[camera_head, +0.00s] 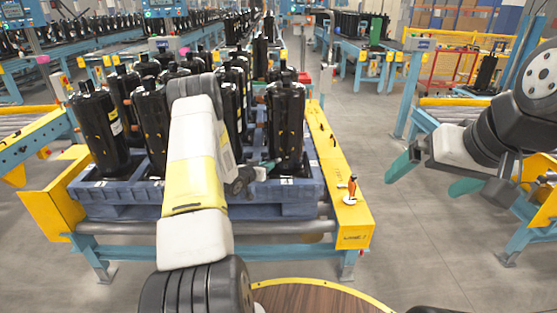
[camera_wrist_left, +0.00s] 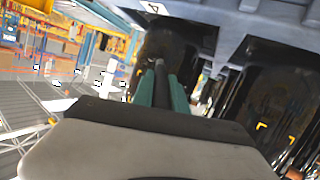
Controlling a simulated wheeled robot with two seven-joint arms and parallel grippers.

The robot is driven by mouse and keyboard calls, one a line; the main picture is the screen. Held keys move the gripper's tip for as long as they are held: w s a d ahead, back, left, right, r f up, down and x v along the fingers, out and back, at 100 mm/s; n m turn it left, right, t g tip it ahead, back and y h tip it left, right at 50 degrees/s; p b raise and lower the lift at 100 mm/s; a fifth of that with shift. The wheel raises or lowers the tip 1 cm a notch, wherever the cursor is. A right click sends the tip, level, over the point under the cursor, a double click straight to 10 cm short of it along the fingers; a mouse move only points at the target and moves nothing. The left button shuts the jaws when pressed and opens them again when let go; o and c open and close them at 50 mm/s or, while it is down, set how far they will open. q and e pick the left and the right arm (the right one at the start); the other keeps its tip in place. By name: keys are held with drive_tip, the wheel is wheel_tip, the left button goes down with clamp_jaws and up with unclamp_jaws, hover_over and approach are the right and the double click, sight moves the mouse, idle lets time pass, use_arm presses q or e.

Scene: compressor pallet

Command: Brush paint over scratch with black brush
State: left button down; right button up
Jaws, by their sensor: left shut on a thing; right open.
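My left gripper (camera_head: 262,170) reaches low in front of the black compressors on the pallet. In the left wrist view its teal fingers (camera_wrist_left: 160,92) are shut on a thin dark rod, the black brush (camera_wrist_left: 161,82). The brush tip is hard to make out. A black compressor (camera_head: 286,125) stands upright just right of the gripper. Small yellow corner marks show on a black compressor (camera_wrist_left: 265,95) in the left wrist view; I cannot make out a scratch between them. My right gripper (camera_head: 432,178) is open and empty, over the aisle at the right.
The compressors stand on a blue pallet (camera_head: 115,192) on a roller conveyor. A yellow rail (camera_head: 340,205) runs along its right side, with an orange-handled tool (camera_head: 352,188) on it. A round wooden top (camera_head: 315,298) lies in front.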

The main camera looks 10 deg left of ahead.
use_arm(q)
drive_tip(key=shift+w+a, duration=0.15)
drive_tip(key=shift+w, duration=0.4)
drive_tip(key=shift+w+a, duration=0.15)
drive_tip(key=shift+w, duration=0.35)
drive_tip(key=shift+d, duration=0.1)
